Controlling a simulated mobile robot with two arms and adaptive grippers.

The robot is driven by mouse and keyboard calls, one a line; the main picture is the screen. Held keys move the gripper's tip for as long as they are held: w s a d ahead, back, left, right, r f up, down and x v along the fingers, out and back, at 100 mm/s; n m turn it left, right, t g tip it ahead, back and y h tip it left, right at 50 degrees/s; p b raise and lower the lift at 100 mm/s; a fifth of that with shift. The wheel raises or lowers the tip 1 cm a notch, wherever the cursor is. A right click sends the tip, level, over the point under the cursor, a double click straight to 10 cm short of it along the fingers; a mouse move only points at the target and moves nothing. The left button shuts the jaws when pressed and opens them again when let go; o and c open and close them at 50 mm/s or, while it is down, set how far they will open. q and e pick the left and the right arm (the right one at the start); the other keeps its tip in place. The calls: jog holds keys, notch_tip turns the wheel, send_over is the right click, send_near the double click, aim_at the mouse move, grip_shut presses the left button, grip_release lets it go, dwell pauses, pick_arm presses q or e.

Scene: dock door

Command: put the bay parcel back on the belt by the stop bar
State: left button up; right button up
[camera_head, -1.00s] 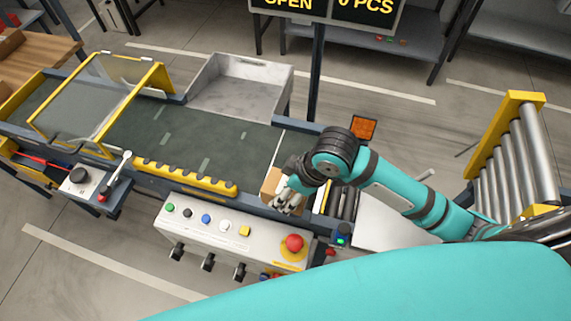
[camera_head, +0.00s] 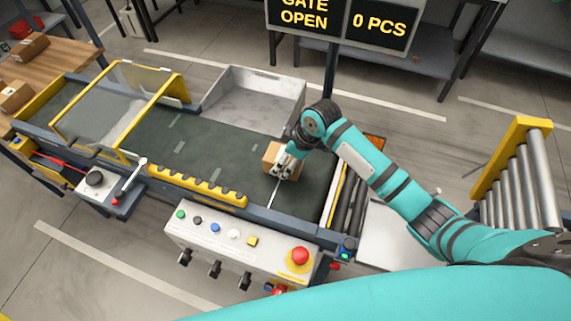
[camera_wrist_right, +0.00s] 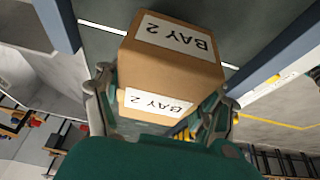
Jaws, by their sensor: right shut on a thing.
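The bay parcel is a brown cardboard box (camera_head: 270,156) with white labels reading BAY 2, which show in the right wrist view (camera_wrist_right: 172,66). My right gripper (camera_head: 284,170) is shut on it, with one finger on each side in the wrist view (camera_wrist_right: 160,105). The parcel is over the right part of the dark green belt (camera_head: 215,150); I cannot tell whether it touches the belt. A thin pale line (camera_head: 273,196) crosses the belt just in front of the gripper; I cannot tell whether it is the stop bar. My left gripper is out of view.
A control panel (camera_head: 215,239) with coloured buttons and a red stop knob (camera_head: 299,256) runs along the front. A grey metal tray (camera_head: 255,98) adjoins the belt's back side. A yellow-framed clear gate (camera_head: 120,100) stands left. The sign (camera_head: 340,22) reads GATE OPEN, 0 PCS.

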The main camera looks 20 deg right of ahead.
jog(key=shift+f, duration=1.5)
jog(key=shift+f, duration=0.15)
jog(key=o, duration=1.4)
jog(key=shift+s, duration=0.1)
jog(key=v, duration=1.2)
